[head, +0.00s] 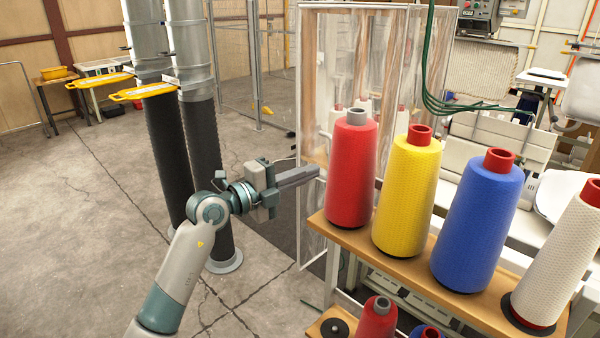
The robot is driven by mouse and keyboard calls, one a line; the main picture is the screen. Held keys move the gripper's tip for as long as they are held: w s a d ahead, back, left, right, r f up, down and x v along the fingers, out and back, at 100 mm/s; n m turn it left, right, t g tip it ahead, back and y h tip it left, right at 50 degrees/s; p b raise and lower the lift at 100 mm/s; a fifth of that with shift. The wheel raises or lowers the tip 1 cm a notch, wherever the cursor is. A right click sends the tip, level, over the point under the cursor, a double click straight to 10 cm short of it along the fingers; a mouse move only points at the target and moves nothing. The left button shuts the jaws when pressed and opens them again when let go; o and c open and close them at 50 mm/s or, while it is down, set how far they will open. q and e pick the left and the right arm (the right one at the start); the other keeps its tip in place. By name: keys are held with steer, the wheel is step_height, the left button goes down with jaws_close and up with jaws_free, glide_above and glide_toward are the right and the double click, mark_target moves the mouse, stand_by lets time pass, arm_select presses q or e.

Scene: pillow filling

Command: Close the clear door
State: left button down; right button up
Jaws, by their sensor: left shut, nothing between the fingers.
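The clear door (336,60) is a tall see-through panel with a thin pale frame, right of the middle at the back. It appears to stand ajar, angled to the machine behind, but its exact angle is hard to tell. The red thread cone hides part of its lower right. My left gripper (316,171) comes in from the left, its fingers shut and pointing right. The fingertips overlap the door's left edge in the picture. I cannot tell whether they touch it. My right gripper is not in view.
A wooden shelf (402,268) at the right holds a red cone (352,175), a yellow cone (406,195), a blue cone (476,225) and a white cone (556,255). Two thick ducts (203,150) rise behind my left arm. The concrete floor (80,240) at left is clear.

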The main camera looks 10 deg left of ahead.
mark_target(329, 165)
arm_select(q)
steer(key=p+x, duration=0.1)
steer(key=x, duration=0.5)
steer(key=shift+w+d+p, duration=0.15)
steer(key=shift+d+p, duration=0.05)
steer(key=shift+p, duration=0.15)
steer(key=shift+a, duration=0.1)
